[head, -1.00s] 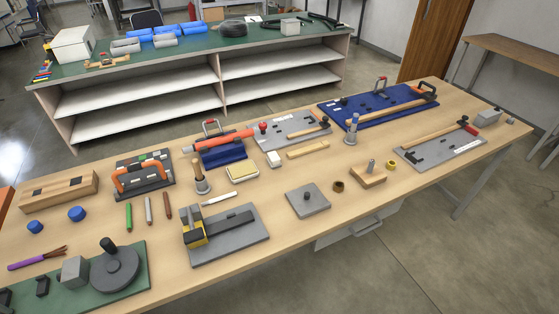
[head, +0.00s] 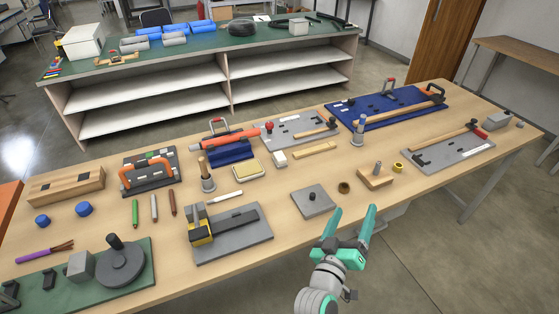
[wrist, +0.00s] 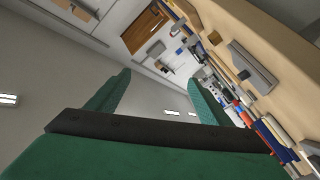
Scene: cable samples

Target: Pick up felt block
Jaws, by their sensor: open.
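A cream pad with a yellowish edge (head: 248,171) lies flat near the middle of the table. My gripper (head: 352,212) is open and empty at the table's front edge, right of and nearer than both blocks. In the wrist view its two green fingers (wrist: 160,84) stand wide apart with nothing between them.
A grey square plate with a knob (head: 313,200) lies just left of my gripper. A wooden block with a peg (head: 376,179) and a yellow ring (head: 398,167) are beyond it. A grey board with a yellow-black clamp (head: 250,242) lies farther left.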

